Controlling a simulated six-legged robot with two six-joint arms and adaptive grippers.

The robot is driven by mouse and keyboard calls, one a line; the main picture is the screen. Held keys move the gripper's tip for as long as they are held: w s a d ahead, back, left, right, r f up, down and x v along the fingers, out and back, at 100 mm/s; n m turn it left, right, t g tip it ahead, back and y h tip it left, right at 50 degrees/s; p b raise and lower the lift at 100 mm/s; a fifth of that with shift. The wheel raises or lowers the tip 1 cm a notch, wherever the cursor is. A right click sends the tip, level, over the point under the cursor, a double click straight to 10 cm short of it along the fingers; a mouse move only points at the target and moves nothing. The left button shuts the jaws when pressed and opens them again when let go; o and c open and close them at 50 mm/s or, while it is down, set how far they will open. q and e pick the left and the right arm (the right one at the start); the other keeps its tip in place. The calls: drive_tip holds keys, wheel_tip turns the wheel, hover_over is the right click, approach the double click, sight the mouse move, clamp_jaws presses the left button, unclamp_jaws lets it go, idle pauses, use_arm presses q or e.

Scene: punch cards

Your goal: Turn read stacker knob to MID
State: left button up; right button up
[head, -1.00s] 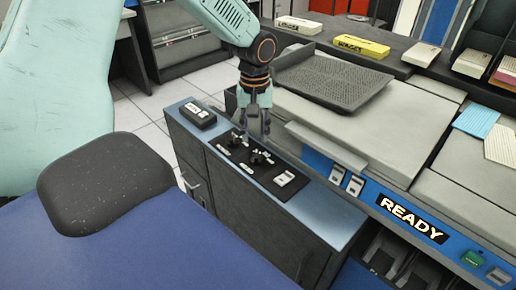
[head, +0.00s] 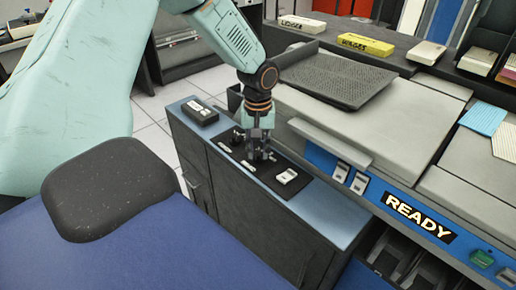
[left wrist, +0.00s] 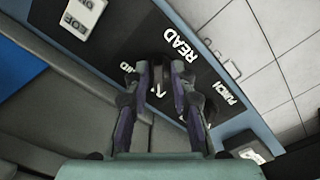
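The black control panel (head: 262,172) lies on the blue-grey cabinet top. My left gripper (head: 259,154) points down over its middle, around the read stacker knob. In the left wrist view the two fingers (left wrist: 159,72) stand apart on either side of the dark knob, whose white pointer mark (left wrist: 158,91) shows between them. Whether the fingers touch it is not clear. The READ label (left wrist: 180,46) is just beyond the fingertips, and a partly covered MID label (left wrist: 130,73) is at their left. The PUNCH label (left wrist: 225,93) is to the right. My right gripper is out of view.
A second knob (head: 238,134) is close to the left of my gripper. A white EOF key (left wrist: 82,14) sits at the panel's other end. A black box (head: 199,112) lies on the cabinet corner. The grey machine housing (head: 350,125) rises close behind the panel.

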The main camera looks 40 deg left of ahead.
use_arm(q)
drive_tip(key=shift+d+r, duration=0.1)
drive_tip(key=shift+d, duration=0.1)
clamp_jaws()
drive_tip(key=shift+a, duration=0.1)
